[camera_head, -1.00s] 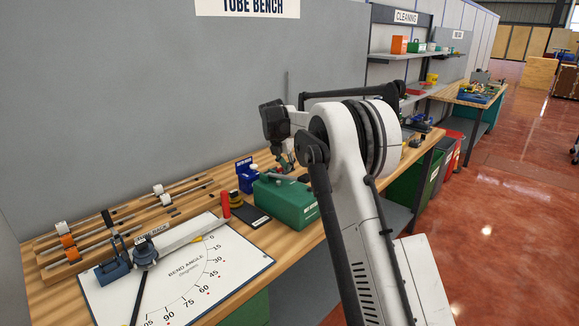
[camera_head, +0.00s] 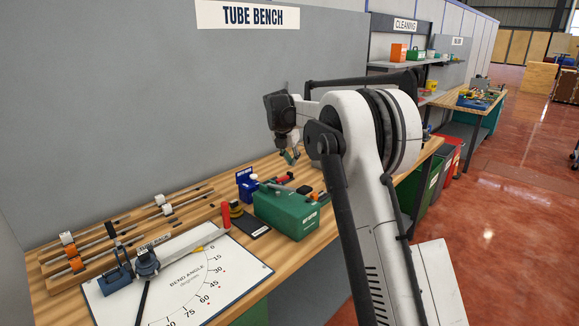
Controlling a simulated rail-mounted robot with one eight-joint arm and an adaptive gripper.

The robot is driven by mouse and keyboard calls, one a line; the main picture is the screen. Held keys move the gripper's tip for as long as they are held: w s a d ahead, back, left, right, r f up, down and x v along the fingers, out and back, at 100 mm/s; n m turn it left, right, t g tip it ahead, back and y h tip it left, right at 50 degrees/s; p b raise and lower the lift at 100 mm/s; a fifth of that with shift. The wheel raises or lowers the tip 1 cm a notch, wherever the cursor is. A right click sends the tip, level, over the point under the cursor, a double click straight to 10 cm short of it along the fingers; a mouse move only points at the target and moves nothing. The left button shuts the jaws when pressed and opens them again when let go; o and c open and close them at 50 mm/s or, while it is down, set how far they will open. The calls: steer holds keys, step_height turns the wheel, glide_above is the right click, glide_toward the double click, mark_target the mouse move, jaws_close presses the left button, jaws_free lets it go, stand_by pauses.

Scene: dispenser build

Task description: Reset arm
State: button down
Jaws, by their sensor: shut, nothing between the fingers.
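My arm rises from the bottom right and bends over the tube bench (camera_head: 205,265). My gripper (camera_head: 290,158) hangs small and pointing down, above the far part of the bench and behind the green box (camera_head: 286,212). It is shut with nothing seen in it. It is apart from the green box, with the wall behind it. My own arm hides part of the bench to the right.
A bend-angle board (camera_head: 185,288) with a blue tube bender (camera_head: 118,275) lies at the left front. Rods rest on wooden racks (camera_head: 95,245) behind it. A blue block (camera_head: 246,184) and a red cylinder (camera_head: 225,214) stand beside the green box. A red-and-white bin (camera_head: 450,156) stands on the floor.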

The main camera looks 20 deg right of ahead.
steer(key=shift+s+d+r, duration=0.1)
steer(key=shift+s+r, duration=0.2)
steer(key=shift+r, duration=0.45)
steer(key=s+a+r+m+t+y, duration=0.1)
steer(key=s+a+r+m, duration=0.2)
steer(key=s, duration=0.5)
steer(key=s+a+r+m+b, duration=0.1)
steer(key=s+a+r+m, duration=0.15)
steer(key=s+m, duration=0.4)
steer(key=s+a+r+m+t+y, duration=0.1)
steer(key=s+a+r+m, duration=0.2)
steer(key=s, duration=0.7)
steer(key=s+a+f+m, duration=0.1)
steer(key=s+f+m, duration=0.3)
steer(key=s, duration=0.5)
steer(key=s+a+f+m+t+b, duration=0.1)
steer(key=s+f+m, duration=0.3)
steer(key=s, duration=0.6)
steer(key=s+a+f+m+t+y+b, duration=0.1)
steer(key=s+f+m, duration=0.3)
steer(key=s, duration=0.6)
steer(key=shift+a+m, duration=0.65)
steer(key=shift+m, duration=0.4)
